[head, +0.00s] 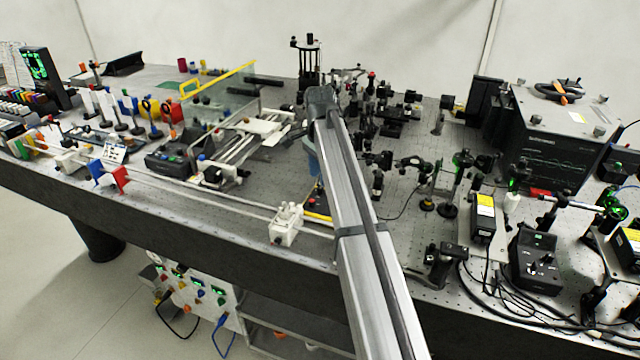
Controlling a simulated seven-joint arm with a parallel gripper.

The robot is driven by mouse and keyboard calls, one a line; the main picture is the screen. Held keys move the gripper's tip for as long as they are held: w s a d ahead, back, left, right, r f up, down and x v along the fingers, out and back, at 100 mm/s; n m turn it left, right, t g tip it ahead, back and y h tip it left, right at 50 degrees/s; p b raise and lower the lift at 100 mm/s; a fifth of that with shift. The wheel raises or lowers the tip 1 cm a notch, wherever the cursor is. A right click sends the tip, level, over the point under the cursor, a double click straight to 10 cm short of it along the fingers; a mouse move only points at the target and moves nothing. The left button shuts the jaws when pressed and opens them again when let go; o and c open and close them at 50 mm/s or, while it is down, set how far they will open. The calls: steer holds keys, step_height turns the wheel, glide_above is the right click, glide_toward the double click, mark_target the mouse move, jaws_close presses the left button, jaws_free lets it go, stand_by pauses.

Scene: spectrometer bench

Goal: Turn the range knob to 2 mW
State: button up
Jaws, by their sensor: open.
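A black control box (537,262) with a small panel and light-coloured controls on its face stands at the right front of the bench. I cannot tell whether one of these is the range knob, and no 2 mW marking is readable. My arm rises from the bottom across the middle of the bench to a dark joint.
A large grey instrument (552,135) stands behind the box at the right. Optics mounts crowd the centre and right. Cables (500,300) lie beside the box. A clear panel with a yellow edge (222,85) stands left of my arm.

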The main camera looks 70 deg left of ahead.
mark_target(320, 188)
steer(key=shift+f, duration=2)
steer(key=shift+c, duration=0.3)
jaws_close()
